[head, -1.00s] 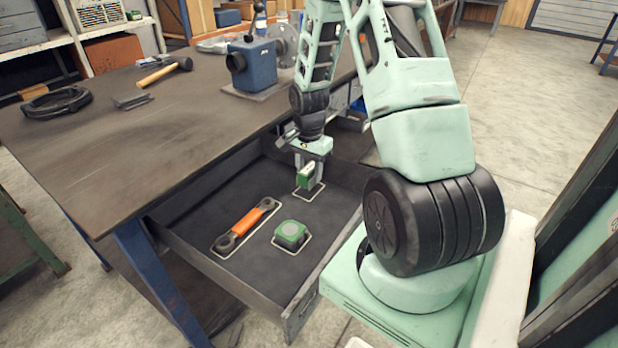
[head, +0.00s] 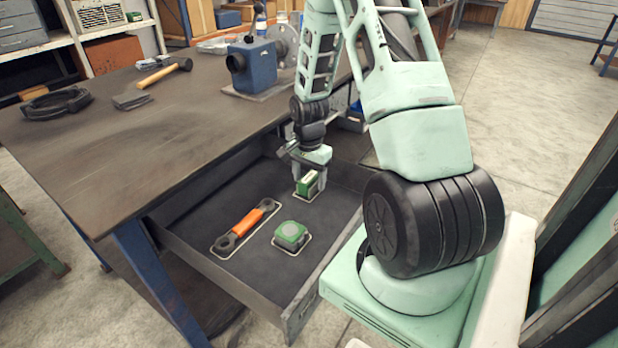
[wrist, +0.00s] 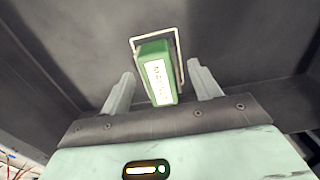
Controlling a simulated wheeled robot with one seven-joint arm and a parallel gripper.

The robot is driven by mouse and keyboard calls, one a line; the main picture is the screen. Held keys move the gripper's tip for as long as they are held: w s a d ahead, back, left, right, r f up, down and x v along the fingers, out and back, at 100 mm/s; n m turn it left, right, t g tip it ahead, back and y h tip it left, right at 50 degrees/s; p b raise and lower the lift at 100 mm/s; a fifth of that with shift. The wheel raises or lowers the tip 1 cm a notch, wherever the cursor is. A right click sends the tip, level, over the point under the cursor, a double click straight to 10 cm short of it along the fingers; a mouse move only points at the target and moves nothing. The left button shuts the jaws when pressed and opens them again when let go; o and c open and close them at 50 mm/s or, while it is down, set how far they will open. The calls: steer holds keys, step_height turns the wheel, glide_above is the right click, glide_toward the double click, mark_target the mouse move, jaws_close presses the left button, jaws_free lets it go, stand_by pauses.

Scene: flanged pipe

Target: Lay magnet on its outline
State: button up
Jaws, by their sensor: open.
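The magnet, a green block with a white label (wrist: 157,80), is in the open drawer, at the white outline (wrist: 180,62) near the drawer's far right part. In the head view the magnet (head: 309,183) looks upright on the drawer floor. The outline shows around its far end and sides in the wrist view; its near side is hidden. My gripper (wrist: 162,92) is open, with one finger on each side of the magnet and visible gaps between. In the head view my gripper (head: 310,182) is low in the drawer.
An orange-handled tool (head: 245,223) and a green-topped tape measure (head: 290,235) lie in their own outlines in the drawer (head: 235,285). Drawer walls enclose the space. The bench top (head: 130,150) above holds a hammer, a black coil and a blue vise-like block.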

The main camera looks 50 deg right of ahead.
mark_target(309, 176)
step_height(309, 176, up, 12)
steer(key=p, duration=0.1)
steer(key=w+a+r+n, duration=0.25)
steer(key=a+n, duration=0.35)
steer(key=a, duration=0.7)
steer(key=s+a+r+n, duration=0.2)
steer(key=a+n, duration=0.1)
steer(key=a, duration=0.4)
steer(key=s+a+r+n, duration=0.1)
steer(key=s+a+n, duration=0.15)
steer(key=a, duration=0.45)
steer(key=s+a+r+n, duration=0.3)
steer(key=s+a+n, duration=1)
steer(key=s, duration=0.2)
steer(key=shift+a+y, duration=0.3)
steer(key=shift+n, duration=0.25)
